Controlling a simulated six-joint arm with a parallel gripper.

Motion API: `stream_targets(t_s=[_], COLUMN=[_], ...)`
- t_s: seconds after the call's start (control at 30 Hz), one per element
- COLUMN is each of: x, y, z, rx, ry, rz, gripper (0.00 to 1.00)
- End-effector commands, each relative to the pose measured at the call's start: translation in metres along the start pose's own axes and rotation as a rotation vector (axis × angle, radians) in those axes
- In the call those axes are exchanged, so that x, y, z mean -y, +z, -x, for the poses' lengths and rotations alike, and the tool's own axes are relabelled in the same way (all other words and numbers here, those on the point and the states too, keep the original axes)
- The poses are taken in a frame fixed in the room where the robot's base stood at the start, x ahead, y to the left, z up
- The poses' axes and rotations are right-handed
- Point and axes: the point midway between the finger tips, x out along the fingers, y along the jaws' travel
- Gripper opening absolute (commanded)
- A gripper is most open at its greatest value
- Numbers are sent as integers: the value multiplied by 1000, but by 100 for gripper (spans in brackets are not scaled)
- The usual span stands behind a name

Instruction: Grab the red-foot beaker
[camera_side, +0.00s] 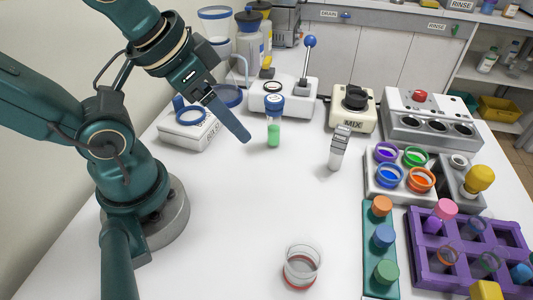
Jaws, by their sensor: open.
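The red-foot beaker (301,266) is a clear glass with a red ring at its base. It stands upright on the white table at the front middle and looks empty. My gripper (246,139) is up at the back left, pointing down and right. It is open, with nothing visible between its fingers; one finger mostly hides the other. It is well apart from the beaker, which lies in front of it and to its right.
A tube with green liquid (273,128) stands close to the right of my gripper. A small labelled vial (337,150) stands farther right. A green rack (380,245) and a purple rack (425,262) lie right of the beaker. The table's middle (225,215) is clear.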

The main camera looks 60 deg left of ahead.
Motion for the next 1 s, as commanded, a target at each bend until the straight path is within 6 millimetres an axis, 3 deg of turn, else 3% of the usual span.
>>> stream_targets(t_s=[0.33, 0.4, 0.77, 1.0], x=[0, 0, 0, 0], y=[0, 0, -2, -16], z=[0, 0, 2, 27], rx=[0, 0, -2, -6], ry=[0, 0, 0, 0], rz=[0, 0, 0, 0], gripper=[69, 93, 93, 93])
